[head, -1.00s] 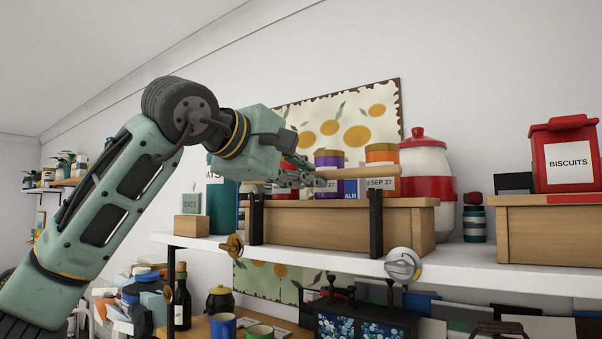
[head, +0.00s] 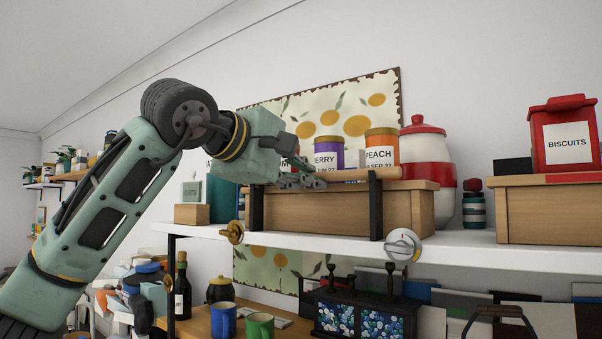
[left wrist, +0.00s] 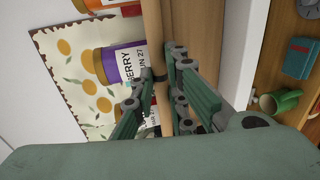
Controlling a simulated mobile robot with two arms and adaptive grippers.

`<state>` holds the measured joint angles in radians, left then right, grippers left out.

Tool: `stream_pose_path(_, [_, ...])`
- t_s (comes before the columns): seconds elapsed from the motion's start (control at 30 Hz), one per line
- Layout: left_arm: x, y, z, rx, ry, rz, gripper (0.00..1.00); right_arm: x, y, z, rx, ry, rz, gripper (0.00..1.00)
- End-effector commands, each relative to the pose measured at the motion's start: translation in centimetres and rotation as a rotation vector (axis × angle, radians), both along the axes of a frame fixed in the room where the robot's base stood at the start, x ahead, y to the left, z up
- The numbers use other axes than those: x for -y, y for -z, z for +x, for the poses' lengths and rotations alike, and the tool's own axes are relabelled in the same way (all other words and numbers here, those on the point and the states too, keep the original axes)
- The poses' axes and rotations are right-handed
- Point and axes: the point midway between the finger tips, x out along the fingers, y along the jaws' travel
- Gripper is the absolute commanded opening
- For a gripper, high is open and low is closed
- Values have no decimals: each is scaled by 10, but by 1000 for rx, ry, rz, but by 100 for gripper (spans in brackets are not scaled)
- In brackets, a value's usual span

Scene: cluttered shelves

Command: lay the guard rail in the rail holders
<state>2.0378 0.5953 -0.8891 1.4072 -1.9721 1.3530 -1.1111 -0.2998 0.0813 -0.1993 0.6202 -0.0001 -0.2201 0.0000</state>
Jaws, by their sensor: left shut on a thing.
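The guard rail (head: 350,175) is a pale wooden rod, roughly level along the front of the wooden riser box. My left gripper (head: 310,181) is shut on it, left of the rail's middle as far as I can see. The rail holders are two black uprights, a left one (head: 256,212) and a right one (head: 376,215), on the riser's front. The rail crosses at the right holder's top; I cannot tell whether it is seated. Its left part is hidden behind my gripper. In the left wrist view the rail (left wrist: 153,30) runs between the fingers. My right gripper is not in view.
The wooden riser box (head: 408,211) stands on a white shelf (head: 450,243). A red-and-white canister (head: 424,160) is to the right. Brass (head: 232,233) and white (head: 403,244) knobs are at the shelf front.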

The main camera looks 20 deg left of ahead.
Motion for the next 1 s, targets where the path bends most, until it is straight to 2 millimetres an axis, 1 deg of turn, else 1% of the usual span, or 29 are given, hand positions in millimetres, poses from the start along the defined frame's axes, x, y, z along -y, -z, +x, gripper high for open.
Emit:
stream_pose_path(0.27, [0,9,0,2,0,-1,0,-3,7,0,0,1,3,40])
stream_pose_path(0.3, [0,8,0,1,0,0,16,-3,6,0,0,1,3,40])
stream_pose_path(0.53, [0,8,0,0,0,0,35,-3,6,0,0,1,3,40])
stream_pose_path(0.87, [-1,7,-2,0,0,0,35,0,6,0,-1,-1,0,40])
stream_pose_path(0.97, [-4,4,-11,2,1,-1,35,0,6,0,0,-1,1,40])
stream_pose_path(1.0, [-6,3,-17,3,1,-1,35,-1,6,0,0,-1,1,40])
